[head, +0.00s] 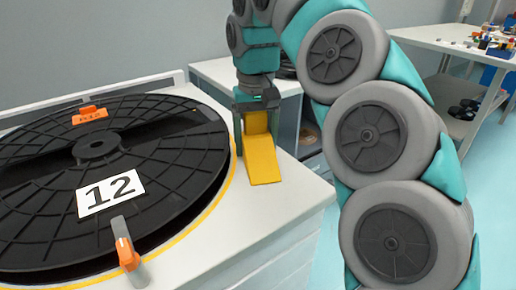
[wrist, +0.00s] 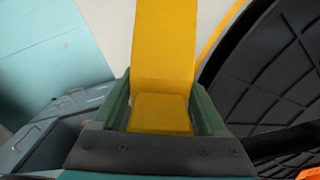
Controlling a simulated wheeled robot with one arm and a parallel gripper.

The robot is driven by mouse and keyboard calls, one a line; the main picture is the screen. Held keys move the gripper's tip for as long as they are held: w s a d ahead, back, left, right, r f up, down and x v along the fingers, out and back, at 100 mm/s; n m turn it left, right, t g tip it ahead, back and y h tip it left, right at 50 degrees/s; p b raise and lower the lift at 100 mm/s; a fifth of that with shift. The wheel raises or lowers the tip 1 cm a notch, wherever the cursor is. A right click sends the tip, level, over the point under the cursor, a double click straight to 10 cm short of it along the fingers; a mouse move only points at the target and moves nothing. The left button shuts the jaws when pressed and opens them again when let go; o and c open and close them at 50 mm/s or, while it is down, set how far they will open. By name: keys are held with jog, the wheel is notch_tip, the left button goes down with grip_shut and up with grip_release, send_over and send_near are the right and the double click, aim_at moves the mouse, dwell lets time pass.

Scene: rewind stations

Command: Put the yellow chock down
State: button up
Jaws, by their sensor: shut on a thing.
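The yellow chock (head: 262,160) is a wedge-shaped block at the right edge of the large black reel, over the white station top. My gripper (head: 254,112) points down and is shut on the chock's upper part. In the wrist view the chock (wrist: 165,45) sits between the two green fingers of my gripper (wrist: 161,105), with its long part reaching away over the white top. The chock's lower end looks at or very close to the top; I cannot tell whether it touches.
The black reel (head: 165,165) with a "12" label (head: 109,192) fills the left, ringed by a yellow line. White top (head: 285,205) is bare right of the chock. A cluttered table (head: 430,38) stands at the back right.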

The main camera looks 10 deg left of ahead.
grip_shut()
jog(key=shift+r, duration=0.15)
